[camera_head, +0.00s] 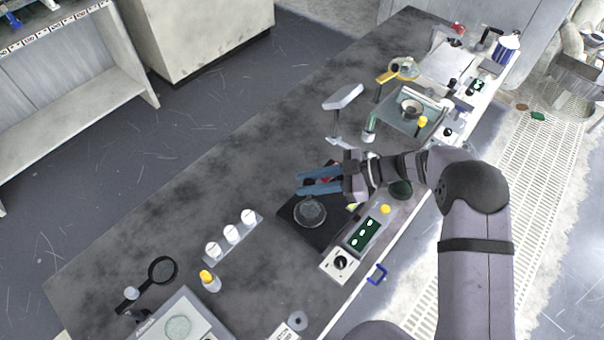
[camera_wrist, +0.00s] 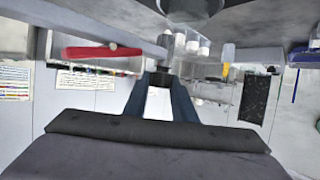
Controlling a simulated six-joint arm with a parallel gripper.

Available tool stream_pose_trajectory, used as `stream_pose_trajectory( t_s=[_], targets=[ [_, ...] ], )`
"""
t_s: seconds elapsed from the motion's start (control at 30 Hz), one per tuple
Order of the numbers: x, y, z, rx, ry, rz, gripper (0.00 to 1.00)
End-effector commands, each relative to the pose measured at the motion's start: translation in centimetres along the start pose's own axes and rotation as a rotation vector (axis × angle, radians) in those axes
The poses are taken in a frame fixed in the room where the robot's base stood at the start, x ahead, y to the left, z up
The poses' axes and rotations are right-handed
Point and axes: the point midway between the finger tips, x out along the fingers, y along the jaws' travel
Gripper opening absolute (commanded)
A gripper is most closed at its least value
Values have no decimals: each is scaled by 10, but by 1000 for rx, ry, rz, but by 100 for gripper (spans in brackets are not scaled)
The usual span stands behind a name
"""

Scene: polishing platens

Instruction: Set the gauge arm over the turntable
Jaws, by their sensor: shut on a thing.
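The turntable, a round grey disc (camera_head: 310,212) on a black square base (camera_head: 290,211), sits on the dark bench in the head view. A dark round shape at the top edge of the wrist view may be its underside or rim. My gripper (camera_head: 318,182) has blue fingers and reaches in from the right, just above the far side of the base. It also shows in the wrist view (camera_wrist: 161,85), with its fingers close together. The gauge arm appears there as a grey bar (camera_wrist: 135,34) with a red part (camera_wrist: 98,51), running to the fingertips. In the head view it is mostly hidden; the exact grip is unclear.
Several white-capped jars (camera_head: 231,235) stand in a holder to the left. A grey-topped stand (camera_head: 343,97) rises beyond my gripper.

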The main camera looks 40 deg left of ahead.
Motion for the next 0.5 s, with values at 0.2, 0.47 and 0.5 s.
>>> stream_pose_trajectory(
  t_s=[0.2,0.47,0.5],
  targets=[
    [-10,-9,5,-42,2,-92,0],
    [-15,-14,5,-60,4,-136,0],
    [-16,-14,5,-60,4,-138,0]
  ],
)
